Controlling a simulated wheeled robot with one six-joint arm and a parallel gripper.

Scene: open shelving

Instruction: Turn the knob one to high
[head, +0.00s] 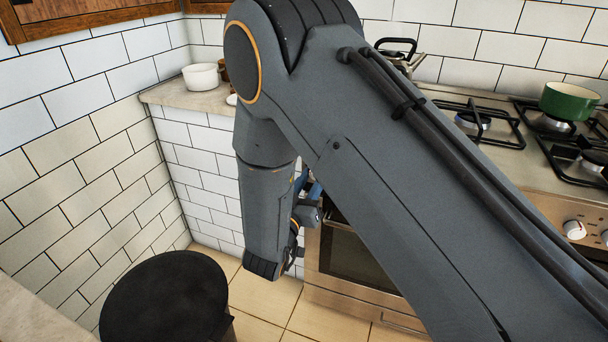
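The stove's steel front panel (545,208) is at the right. I cannot tell which is knob one; my arm hides the panel's left part, where other knobs may be. I cannot read the knob settings. My arm crosses the middle of the view, and its wrist hangs before the oven's left side. The gripper's fingers are mostly hidden behind the arm, so their opening and contact do not show.
A green pot (569,101) stands on a back burner, and a kettle (398,52) is behind my arm. A white bowl (201,77) sits on the left counter (178,96). A dark round stool (165,298) stands at the lower left. Some tiled floor (262,296) is clear.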

